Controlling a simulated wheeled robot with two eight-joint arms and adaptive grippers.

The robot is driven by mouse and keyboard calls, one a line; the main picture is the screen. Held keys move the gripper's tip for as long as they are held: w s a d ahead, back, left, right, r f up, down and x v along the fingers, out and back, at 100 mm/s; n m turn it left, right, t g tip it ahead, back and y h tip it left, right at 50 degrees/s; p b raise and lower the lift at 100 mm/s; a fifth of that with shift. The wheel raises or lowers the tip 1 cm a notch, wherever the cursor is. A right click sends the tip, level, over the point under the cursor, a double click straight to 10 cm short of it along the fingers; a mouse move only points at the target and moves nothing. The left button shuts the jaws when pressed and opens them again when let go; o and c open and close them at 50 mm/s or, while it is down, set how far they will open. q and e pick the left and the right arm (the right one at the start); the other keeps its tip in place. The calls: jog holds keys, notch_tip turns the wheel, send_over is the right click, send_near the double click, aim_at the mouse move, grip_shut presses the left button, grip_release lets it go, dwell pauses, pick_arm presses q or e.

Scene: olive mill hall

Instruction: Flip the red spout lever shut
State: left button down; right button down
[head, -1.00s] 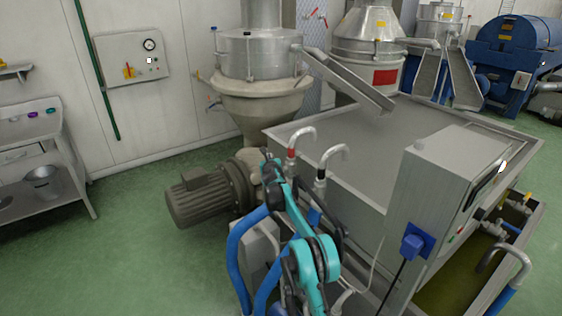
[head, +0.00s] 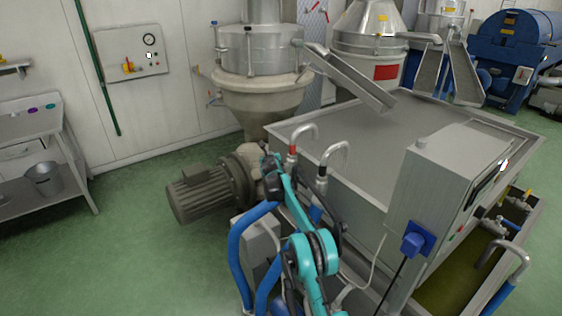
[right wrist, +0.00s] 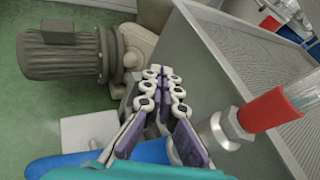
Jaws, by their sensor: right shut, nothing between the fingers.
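I cannot clearly make out a red spout lever. A hooked metal spout with a red collar (head: 292,150) stands at the near left corner of the steel tank (head: 340,180); the red collar also shows large in the right wrist view (right wrist: 270,108). A second hooked spout with a black collar (head: 321,172) stands just right of it. My right gripper (head: 272,163) is beside the red-collared spout, on its left. In the right wrist view its fingers (right wrist: 162,73) are together and empty, left of the collar and apart from it. My left gripper is not in view.
A motor (head: 208,192) lies left of my right gripper. A grey control box (head: 440,185) with a blue plug (head: 413,243) stands to the right. Blue hoses (head: 240,255) rise in front of the tank. Green floor (head: 130,240) is free at left.

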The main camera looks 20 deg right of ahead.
jog(key=v, duration=1.2)
